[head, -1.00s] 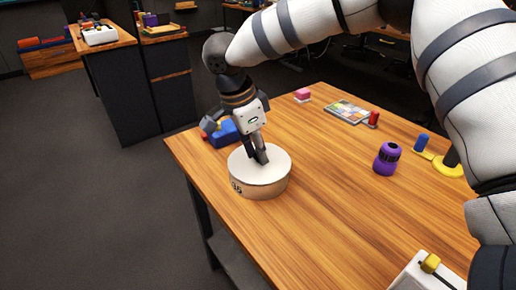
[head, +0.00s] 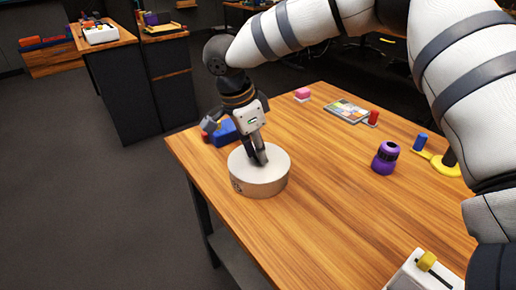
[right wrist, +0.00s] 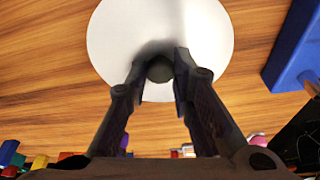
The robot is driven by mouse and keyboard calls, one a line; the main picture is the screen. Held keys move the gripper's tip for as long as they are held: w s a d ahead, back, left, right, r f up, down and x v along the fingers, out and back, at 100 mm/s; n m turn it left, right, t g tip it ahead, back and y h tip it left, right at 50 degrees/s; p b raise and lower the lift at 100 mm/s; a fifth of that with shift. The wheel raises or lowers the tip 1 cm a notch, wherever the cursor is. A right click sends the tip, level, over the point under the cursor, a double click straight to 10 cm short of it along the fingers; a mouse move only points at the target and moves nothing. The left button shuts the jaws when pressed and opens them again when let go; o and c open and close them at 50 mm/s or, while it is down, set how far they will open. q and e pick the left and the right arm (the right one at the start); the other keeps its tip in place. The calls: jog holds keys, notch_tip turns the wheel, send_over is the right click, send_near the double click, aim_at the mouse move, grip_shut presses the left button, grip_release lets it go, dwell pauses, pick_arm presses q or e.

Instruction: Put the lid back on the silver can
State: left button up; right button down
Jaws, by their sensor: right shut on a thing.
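The silver can (head: 262,186) is a low, wide round can on the wooden table, near its left edge, with a dark mark on its side. The pale round lid (head: 277,163) lies level on top of it, and I see no gap between them. My right gripper (head: 259,158) points down over the middle of the lid. In the right wrist view the two fingers (right wrist: 162,68) are shut on the dark knob (right wrist: 160,72) at the centre of the lid (right wrist: 205,35). The fingers partly hide the knob. My left gripper is not in view.
A blue block (head: 225,132) stands close behind the can. A white box with a yellow knob (head: 427,261) is at the front right. The middle tabletop is clear.

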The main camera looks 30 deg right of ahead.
jog(key=c, duration=1.3)
grip_release()
jog(key=o, duration=0.5)
jog(key=shift+c, duration=0.2)
jog(key=shift+r+p, duration=0.55)
jog(key=shift+r, duration=2.95)
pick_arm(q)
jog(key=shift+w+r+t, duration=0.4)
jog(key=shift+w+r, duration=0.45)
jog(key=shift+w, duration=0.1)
pick_arm(e)
jog(key=shift+c, duration=0.2)
